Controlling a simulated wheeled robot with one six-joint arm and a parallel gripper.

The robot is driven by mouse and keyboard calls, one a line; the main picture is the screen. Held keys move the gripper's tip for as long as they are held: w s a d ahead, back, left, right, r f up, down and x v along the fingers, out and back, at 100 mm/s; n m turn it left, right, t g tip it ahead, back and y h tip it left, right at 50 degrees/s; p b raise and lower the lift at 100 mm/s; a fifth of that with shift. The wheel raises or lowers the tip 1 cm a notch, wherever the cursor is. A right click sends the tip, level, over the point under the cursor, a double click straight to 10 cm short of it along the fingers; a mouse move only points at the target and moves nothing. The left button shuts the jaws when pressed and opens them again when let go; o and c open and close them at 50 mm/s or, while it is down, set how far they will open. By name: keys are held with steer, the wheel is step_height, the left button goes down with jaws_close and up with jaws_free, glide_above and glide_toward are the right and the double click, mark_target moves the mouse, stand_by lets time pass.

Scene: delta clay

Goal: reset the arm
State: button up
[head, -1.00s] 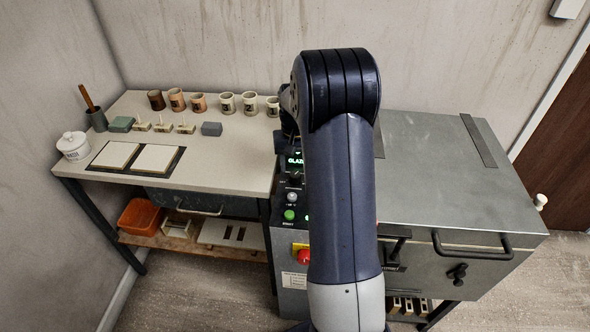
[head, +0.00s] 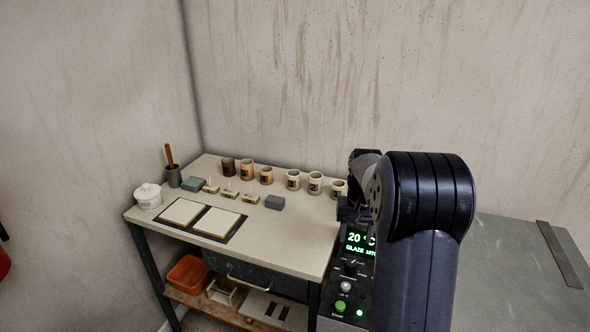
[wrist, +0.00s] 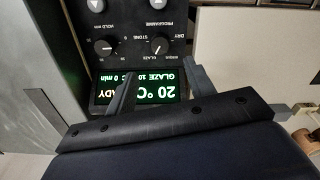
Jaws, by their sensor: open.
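My dark arm (head: 420,230) stands at the right of the head view, bent at its rounded joint. My gripper shows in the wrist view (wrist: 160,78) with its two fingers spread apart and nothing between them. The fingers are in front of the kiln's control panel (wrist: 140,42), whose lit display (wrist: 150,88) shows 20 °C and GLAZE upside down. In the head view the gripper is mostly hidden behind my arm, above the same panel.
The grey kiln top (head: 510,260) lies right of my arm. Walls close the back and left.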

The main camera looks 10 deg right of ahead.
mark_target(351, 263)
step_height(351, 263, down, 10)
steer(key=shift+r, duration=0.1)
stand_by(0.4)
